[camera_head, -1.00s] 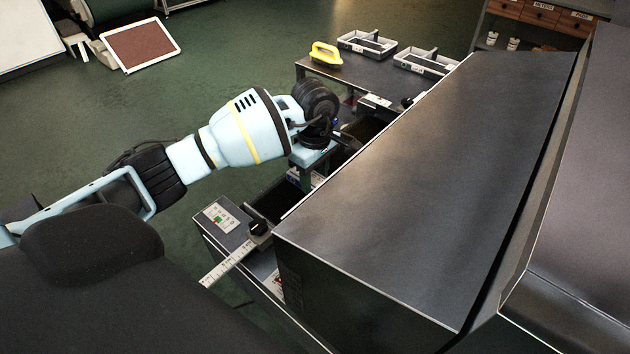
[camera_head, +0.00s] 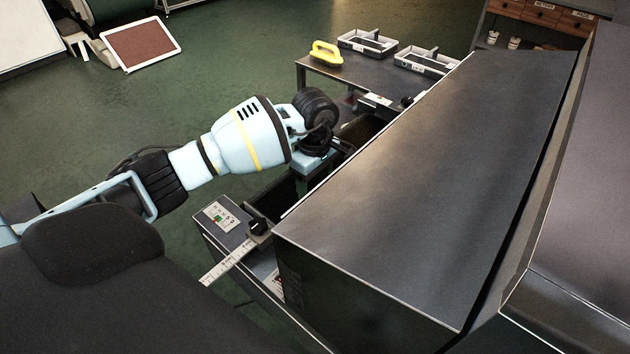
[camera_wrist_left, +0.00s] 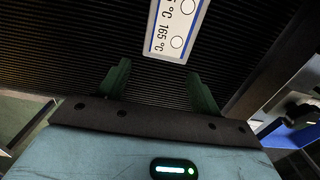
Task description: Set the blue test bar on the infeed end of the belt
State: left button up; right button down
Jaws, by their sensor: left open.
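In the left wrist view, the blue test bar (camera_wrist_left: 177,30) shows a white label face with "165 °C" and round spots, edged in blue. It lies on the black ribbed belt (camera_wrist_left: 60,45), just past my left fingertips; its far end is out of frame. My left gripper (camera_wrist_left: 160,88) is open, its two green fingers apart with the bar's near end roughly between their lines and not touching it. In the head view, my left gripper (camera_head: 308,178) reaches down over the infeed, and its wrist hides the bar. My right gripper is not in view.
The large dark dryer hood (camera_head: 420,190) stands close to the right of my left arm. A control panel (camera_head: 222,217) and a ruler-like guide (camera_head: 228,263) sit at the near end.

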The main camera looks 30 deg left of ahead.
pick_arm(q)
notch_tip(320, 180, up, 12)
jog(key=shift+r, duration=0.15)
dwell(0.3)
dwell(0.4)
